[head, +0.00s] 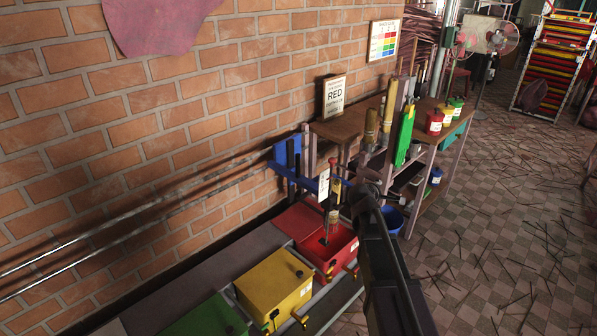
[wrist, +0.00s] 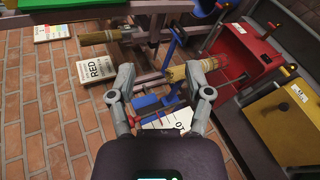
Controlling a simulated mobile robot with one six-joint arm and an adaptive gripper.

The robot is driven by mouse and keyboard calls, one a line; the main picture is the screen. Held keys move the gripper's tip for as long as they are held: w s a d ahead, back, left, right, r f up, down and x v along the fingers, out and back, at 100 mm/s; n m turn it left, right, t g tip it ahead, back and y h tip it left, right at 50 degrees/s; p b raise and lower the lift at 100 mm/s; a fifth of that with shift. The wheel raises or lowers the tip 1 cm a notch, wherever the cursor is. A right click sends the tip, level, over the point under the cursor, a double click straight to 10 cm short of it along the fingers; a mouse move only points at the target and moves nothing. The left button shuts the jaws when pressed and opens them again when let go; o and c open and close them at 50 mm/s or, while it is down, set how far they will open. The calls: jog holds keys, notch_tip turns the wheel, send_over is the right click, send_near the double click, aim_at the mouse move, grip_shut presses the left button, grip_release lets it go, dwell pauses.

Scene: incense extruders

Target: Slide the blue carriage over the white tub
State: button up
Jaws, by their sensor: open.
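The blue carriage (head: 288,152) sits at the right end of two wall rails in the head view. Blue parts of it (wrist: 150,102) show in the wrist view, partly hidden by my gripper. A white label (head: 324,188) hangs by it, above the red tub. My gripper (wrist: 163,82) is open near the carriage, with a brown cylinder (wrist: 177,78) seen between or behind its fingers; I cannot tell whether anything touches. In the head view my arm largely hides the gripper. I cannot make out a white tub; only a pale corner (head: 112,328) shows at the bottom left.
Red (head: 328,243), yellow (head: 275,287) and green (head: 205,318) tubs stand in a row below the rails (head: 130,215). A wooden bench (head: 345,122) with a "RED" sign (head: 335,97) stands to the right. The rails left of the carriage look clear along the brick wall.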

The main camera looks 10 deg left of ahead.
jog(key=w+a+f+n+t+y+b, duration=0.2)
jog(key=w+a+n+t+b, duration=0.25)
jog(key=w+a+n, duration=0.3)
jog(key=n+t+y+b, duration=0.1)
jog(key=n+y+b, duration=0.85)
jog(key=n, duration=0.75)
send_near(298, 160)
jog(key=s, duration=0.3)
jog(key=shift+w+d+f, duration=0.15)
jog(key=shift+d, duration=0.2)
jog(key=shift+w, duration=0.1)
jog(key=x, duration=1.3)
jog(key=shift+w, duration=0.35)
jog(key=shift+t+h, duration=0.25)
grip_shut()
